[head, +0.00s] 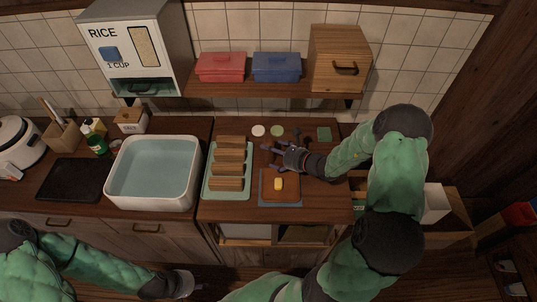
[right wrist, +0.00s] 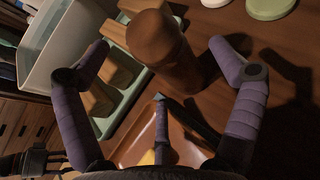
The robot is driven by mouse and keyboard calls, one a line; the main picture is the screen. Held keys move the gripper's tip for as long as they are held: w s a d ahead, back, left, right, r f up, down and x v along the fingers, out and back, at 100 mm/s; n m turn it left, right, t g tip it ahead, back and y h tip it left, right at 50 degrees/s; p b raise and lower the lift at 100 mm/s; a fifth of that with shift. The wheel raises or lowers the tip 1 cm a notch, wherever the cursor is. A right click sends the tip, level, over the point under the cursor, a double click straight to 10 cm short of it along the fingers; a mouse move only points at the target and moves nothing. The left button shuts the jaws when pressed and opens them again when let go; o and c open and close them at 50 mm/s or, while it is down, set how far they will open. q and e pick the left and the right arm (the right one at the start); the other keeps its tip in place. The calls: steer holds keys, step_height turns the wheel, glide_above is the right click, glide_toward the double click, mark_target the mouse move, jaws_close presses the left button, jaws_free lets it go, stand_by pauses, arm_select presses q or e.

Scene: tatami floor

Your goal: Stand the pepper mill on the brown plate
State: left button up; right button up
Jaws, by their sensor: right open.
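The pepper mill (right wrist: 158,42) is a thick brown wooden piece with a rounded end in the right wrist view. It lies between the spread purple fingers of my right gripper (right wrist: 160,62), with gaps on both sides. In the head view the mill is hard to make out near my right gripper (head: 273,152). The brown plate (head: 288,197) is square, rests on a grey mat and bears a yellow piece. The plate also shows below the mill in the right wrist view (right wrist: 183,128). My left gripper (head: 184,284) is low, in front of the counter; its fingers are unclear.
A pale green tray (head: 209,190) with several wooden-looking blocks stands left of the plate. White (head: 258,130) and green (head: 277,130) discs lie behind. A white basin (head: 153,208) is further left. A shelf (head: 245,91) with boxes overhangs the back.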

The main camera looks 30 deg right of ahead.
steer(key=x, duration=0.3)
steer(key=shift+w+a+f, duration=0.1)
steer(key=shift+w+f, duration=0.05)
steer(key=c, duration=1.5)
steer(key=shift+r, duration=0.2)
